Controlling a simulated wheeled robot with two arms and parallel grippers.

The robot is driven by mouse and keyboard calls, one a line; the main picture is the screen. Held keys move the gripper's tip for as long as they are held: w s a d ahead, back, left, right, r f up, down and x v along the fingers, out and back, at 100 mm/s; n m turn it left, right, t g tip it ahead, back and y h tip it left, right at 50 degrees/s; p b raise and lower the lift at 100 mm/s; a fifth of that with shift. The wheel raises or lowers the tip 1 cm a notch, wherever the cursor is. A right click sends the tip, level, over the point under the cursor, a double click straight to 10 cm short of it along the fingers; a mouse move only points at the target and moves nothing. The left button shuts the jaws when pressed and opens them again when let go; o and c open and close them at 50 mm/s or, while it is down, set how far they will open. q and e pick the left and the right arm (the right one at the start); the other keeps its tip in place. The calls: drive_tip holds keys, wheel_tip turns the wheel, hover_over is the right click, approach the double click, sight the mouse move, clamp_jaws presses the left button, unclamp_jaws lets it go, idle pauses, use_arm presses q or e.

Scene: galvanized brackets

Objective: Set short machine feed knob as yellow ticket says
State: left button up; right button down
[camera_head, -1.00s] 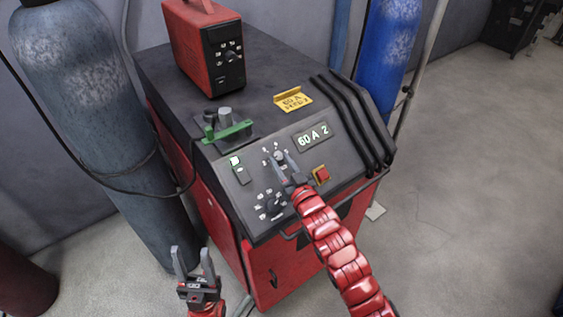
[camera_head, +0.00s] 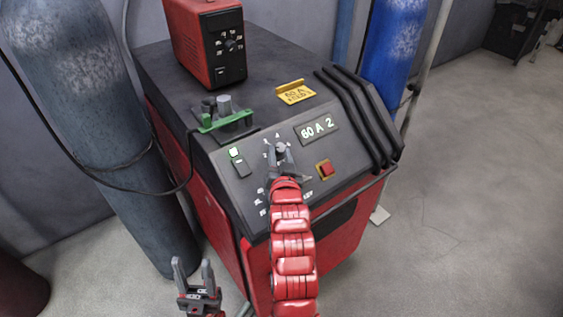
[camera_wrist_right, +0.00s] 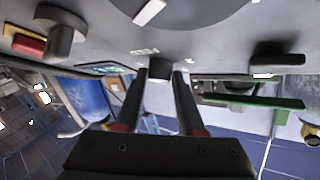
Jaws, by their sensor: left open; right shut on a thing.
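The wide red and black machine (camera_head: 325,240) has a sloped front panel with a lit display (camera_head: 317,128) reading "60 A 2". A small grey knob (camera_head: 281,148) with a ring of numbers sits on the panel's upper middle. My right gripper (camera_head: 281,154) is shut on this knob; in the right wrist view the dark knob (camera_wrist_right: 159,68) sits between the fingertips. The yellow ticket (camera_head: 296,92) on top reads "60 A"; its second line is too small to read. My right arm covers much of the panel's lower dial. My left gripper (camera_head: 192,268) is open and empty, low at the left.
A smaller red box with a dial (camera_head: 215,45) stands on the machine top. A green clamp (camera_head: 226,122) lies near the panel's top left. A red switch (camera_head: 325,168) is right of the held knob. Gas cylinders (camera_head: 85,120) (camera_head: 390,45) flank the machine. Floor at right is clear.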

drive_tip(key=m+g+h+b, duration=0.1)
drive_tip(key=m+b, duration=0.1)
drive_tip(key=b, duration=0.1)
drive_tip(key=m+h+b, duration=0.2)
drive_tip(key=b, duration=0.2)
drive_tip(key=a+m+g+h+b, duration=0.1)
drive_tip(key=m+h+b, duration=0.1)
drive_tip(key=b, duration=0.2)
drive_tip(key=shift+w+r+m+g, duration=0.1)
drive_tip(key=shift+m+g, duration=0.2)
drive_tip(key=shift+r+m+g+h+b, duration=0.15)
drive_tip(key=shift+m+g+h+b, duration=0.4)
drive_tip(key=shift+b, duration=0.65)
drive_tip(key=c, duration=0.5)
unclamp_jaws()
drive_tip(key=b+v, duration=0.1)
drive_tip(key=v, duration=1.6)
drive_tip(key=shift+s+d+r, duration=0.1)
drive_tip(key=shift+s, duration=0.1)
